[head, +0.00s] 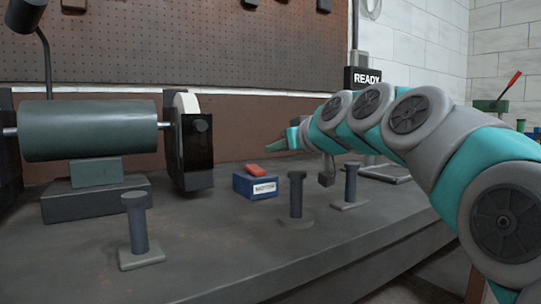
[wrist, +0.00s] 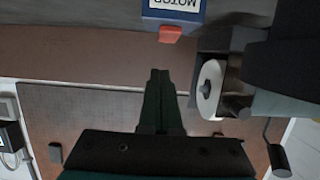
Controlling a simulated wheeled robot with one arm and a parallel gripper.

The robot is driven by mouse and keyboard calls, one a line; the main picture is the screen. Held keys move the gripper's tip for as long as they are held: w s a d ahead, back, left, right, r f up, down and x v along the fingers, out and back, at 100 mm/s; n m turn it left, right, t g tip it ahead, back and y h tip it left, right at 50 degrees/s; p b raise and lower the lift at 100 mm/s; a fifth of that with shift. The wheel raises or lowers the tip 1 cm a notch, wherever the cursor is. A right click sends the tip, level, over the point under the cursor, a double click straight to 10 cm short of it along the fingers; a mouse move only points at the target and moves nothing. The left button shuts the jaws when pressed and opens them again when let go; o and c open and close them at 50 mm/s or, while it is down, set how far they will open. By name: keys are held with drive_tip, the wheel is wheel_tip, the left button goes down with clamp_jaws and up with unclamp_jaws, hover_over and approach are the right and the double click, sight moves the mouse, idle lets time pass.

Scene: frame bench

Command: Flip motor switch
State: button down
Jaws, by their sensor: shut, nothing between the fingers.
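The motor switch is a small blue box (head: 257,187) with a white label reading MOTOR and a red lever (head: 255,169) on top. The lever looks tilted, its right end higher in the head view. In the wrist view the box (wrist: 172,14) is upside down at the top edge, with the red lever (wrist: 170,33) below it. My gripper (head: 270,147) is shut and empty, above and a little right of the lever in the head view, apart from it. In the wrist view its closed fingertips (wrist: 160,73) point toward the lever with a gap between. Nothing hides the lever.
A green motor cylinder (head: 88,130) with a dark-housed wheel (head: 190,150) stands left of the switch. Posts on flat bases stand at front left (head: 138,225), right of the box (head: 296,198) and farther right (head: 350,187). A READY sign (head: 365,78) is behind. The front bench is mostly clear.

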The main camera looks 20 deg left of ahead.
drive_tip(key=s+d, duration=0.5)
drive_tip(key=d, duration=0.1)
drive_tip(key=shift+s+d+r+b, duration=0.2)
drive_tip(key=shift+r+b, duration=0.1)
drive_tip(key=shift+b, duration=0.1)
